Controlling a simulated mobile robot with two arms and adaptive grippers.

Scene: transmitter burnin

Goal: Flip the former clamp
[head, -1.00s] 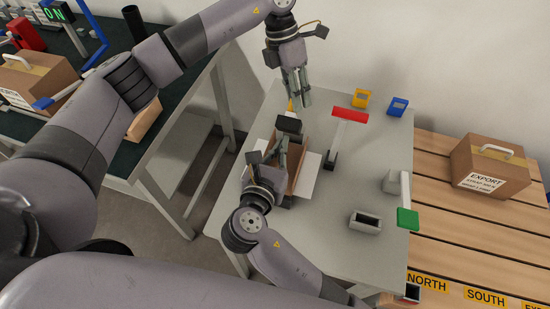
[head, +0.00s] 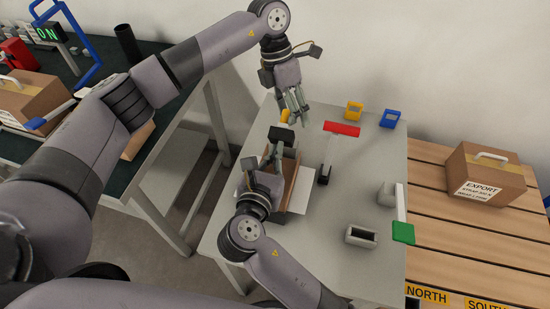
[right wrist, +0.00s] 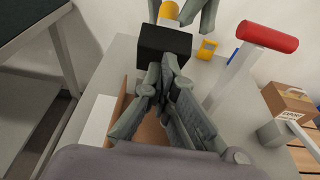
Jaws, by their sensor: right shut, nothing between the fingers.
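The brown former (head: 291,187) stands on the grey table. A black block (head: 282,135) is at its far end; I take it for the former clamp's handle. The block also shows in the right wrist view (right wrist: 165,45), with a yellow piece (right wrist: 168,12) behind it. My right gripper (head: 275,153) is shut and empty above the former, its tips right at the block's near side; contact is hard to tell. My left gripper (head: 296,112) hangs beyond the block with its fingers apart, near the yellow piece; they appear at the top of the right wrist view. The clamp's base is hidden.
A red-handled lever (head: 342,129) stands right of the former and a green-handled one (head: 403,232) at the table's right edge. Yellow (head: 353,111) and blue (head: 389,118) pieces sit at the back. A grey open box (head: 361,237) is near the front. An EXPORT carton (head: 484,173) stands on the pallet.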

